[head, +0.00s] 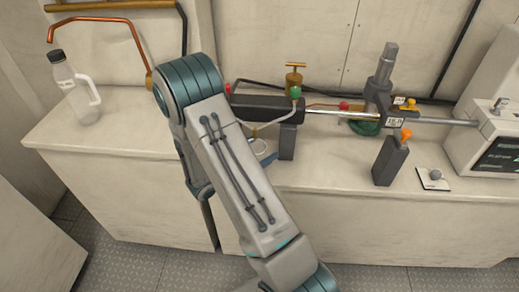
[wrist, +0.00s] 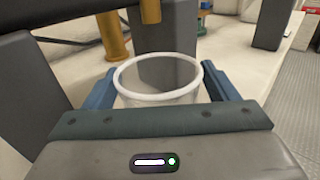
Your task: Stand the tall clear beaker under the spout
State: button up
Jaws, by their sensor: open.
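The clear beaker (wrist: 160,98) with a pale round rim stands between the two blue fingers of my gripper (wrist: 158,75) in the wrist view. The fingers are open, one on each side of it; I cannot tell whether either touches it. Its lower part is hidden by my gripper's body. A bent copper spout (head: 98,22) hangs at the upper left, above the counter.
A clear bottle with a white handle (head: 80,92) stands on the counter (head: 120,165) below the copper spout's open end. A dark horizontal bar on a grey post (head: 287,142) is close to my gripper. A grey block with an orange knob (head: 390,162) stands farther right.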

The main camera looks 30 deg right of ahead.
jog(key=s+a, duration=0.2)
jog(key=a, duration=0.8)
jog(key=s+d+r+m+g+y, duration=0.1)
jog(key=s+r+m+g+y, duration=0.25)
jog(key=s+m, duration=0.25)
jog(key=s+r+m+g+y, duration=0.3)
jog(key=s+m+g+y, duration=0.1)
jog(key=s+m+y, duration=0.15)
jog(key=s+a+r+m+t+y, duration=0.4)
jog(key=a+r+m+t+y, duration=0.2)
jog(key=m+y, duration=0.2)
jog(key=shift+s+a+m+y+b, duration=0.15)
jog(key=shift+a+m+y+b, duration=0.15)
jog(key=shift+m+y+b, duration=0.1)
